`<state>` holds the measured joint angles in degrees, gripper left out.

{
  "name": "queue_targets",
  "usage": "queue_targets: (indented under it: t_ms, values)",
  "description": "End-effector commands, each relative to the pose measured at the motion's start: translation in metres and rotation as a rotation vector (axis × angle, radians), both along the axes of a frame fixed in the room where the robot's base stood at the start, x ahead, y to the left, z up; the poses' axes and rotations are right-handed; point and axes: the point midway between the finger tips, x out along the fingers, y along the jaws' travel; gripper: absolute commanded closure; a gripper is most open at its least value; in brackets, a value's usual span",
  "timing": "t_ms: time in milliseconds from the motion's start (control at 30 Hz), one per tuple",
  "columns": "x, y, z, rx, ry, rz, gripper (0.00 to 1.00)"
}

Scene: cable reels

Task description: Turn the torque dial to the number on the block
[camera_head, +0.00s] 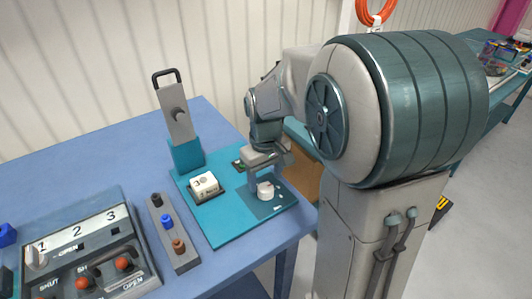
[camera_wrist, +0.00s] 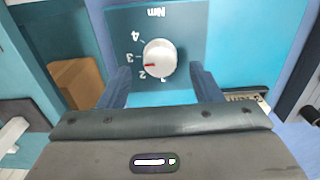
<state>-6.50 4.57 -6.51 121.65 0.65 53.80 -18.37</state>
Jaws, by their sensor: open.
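The torque dial is a white round knob (camera_wrist: 159,57) with a red mark, on a teal plate marked Nm and the numbers 1 to 4. The red mark points left and slightly down, between 2 and 3. The knob also shows in the head view (camera_head: 265,191). The white block (camera_head: 204,183) sits in a dark holder on the teal board and reads 3. My gripper (camera_wrist: 160,72) is open, its two fingers on either side of the knob with gaps. Whether the fingertips reach down to knob height I cannot tell.
A grey panel with a handle stands upright in a teal base (camera_head: 187,154) behind the block. A strip with several coloured knobs (camera_head: 172,232) and a control box (camera_head: 88,246) lie to the left. A brown box (camera_wrist: 77,83) shows left of the dial plate.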

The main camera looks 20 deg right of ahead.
Motion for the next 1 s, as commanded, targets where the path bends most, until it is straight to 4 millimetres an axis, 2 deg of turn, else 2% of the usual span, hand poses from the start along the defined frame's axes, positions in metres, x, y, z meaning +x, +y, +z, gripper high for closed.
queue_targets:
  t_ms: [33,200,433,633,1000]
  values:
    - [0.001,0.000,0.013,0.000,-0.007,0.000,0.41]
    - [0.001,0.000,0.053,0.000,-0.007,0.000,0.41]
    - [0.001,0.000,0.093,0.000,-0.005,0.000,0.41]
    - [0.001,0.000,0.106,0.000,-0.002,0.000,0.41]
    - [0.001,0.000,0.107,-0.001,-0.001,0.000,0.41]
